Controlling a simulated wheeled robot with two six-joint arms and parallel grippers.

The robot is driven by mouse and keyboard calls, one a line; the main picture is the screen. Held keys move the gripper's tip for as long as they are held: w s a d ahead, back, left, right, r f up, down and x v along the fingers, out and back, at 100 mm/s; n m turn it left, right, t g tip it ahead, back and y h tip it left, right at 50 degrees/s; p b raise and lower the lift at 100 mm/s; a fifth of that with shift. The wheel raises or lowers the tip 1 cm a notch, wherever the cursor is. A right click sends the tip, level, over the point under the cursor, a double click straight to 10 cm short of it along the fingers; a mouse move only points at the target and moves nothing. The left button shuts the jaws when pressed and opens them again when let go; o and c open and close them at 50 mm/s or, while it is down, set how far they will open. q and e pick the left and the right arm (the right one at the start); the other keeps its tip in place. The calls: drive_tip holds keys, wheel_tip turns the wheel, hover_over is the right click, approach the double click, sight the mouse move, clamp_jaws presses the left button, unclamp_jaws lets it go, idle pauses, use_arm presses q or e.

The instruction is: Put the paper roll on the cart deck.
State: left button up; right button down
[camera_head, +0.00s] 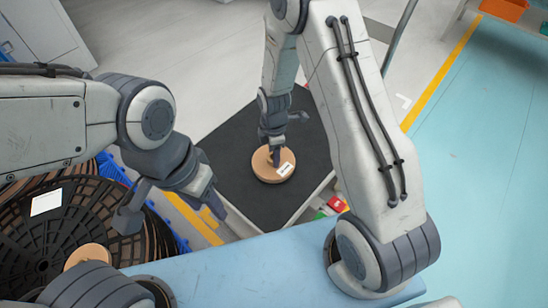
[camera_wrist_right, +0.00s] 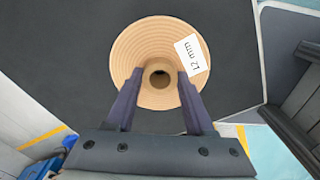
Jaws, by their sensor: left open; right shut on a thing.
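The paper roll (camera_head: 270,174) is a tan ringed disc with a hollow centre and a white label. It shows in the right wrist view (camera_wrist_right: 145,45), where the label reads "12 mm". My right gripper (camera_head: 272,146) is shut on its central part from above; its fingers (camera_wrist_right: 158,82) lie on either side of the hole. The roll is over the dark cart deck (camera_head: 232,190), away from the edges; I cannot tell whether it touches the deck. The deck also fills much of the right wrist view (camera_wrist_right: 60,60). My left gripper (camera_head: 172,213) is open and empty, left of the cart.
Dark slotted reels (camera_head: 50,235) lie at the lower left, with a tan core (camera_head: 87,256) in front. A light blue surface (camera_head: 250,265) is along the bottom. Small red and green items (camera_head: 334,204) are beside the deck's right edge. Most of the deck is clear.

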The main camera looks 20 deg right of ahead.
drive_tip(key=shift+f, duration=0.65)
drive_tip(key=shift+f, duration=0.15)
drive_tip(key=shift+c, duration=1.4)
unclamp_jaws()
wheel_tip(320, 180, up, 11)
drive_tip(key=p, duration=0.3)
drive_tip(key=s+a+r+m, duration=0.5)
drive_tip(key=s+a+r, duration=0.2)
drive_tip(key=s+r, duration=0.4)
drive_tip(key=s+a+r+m+y, duration=0.1)
drive_tip(key=s+r+m, duration=0.4)
drive_tip(key=s, duration=0.7)
drive_tip(key=shift+a+r+m, duration=0.2)
drive_tip(key=shift+r+m, duration=0.2)
drive_tip(key=shift+r, duration=0.05)
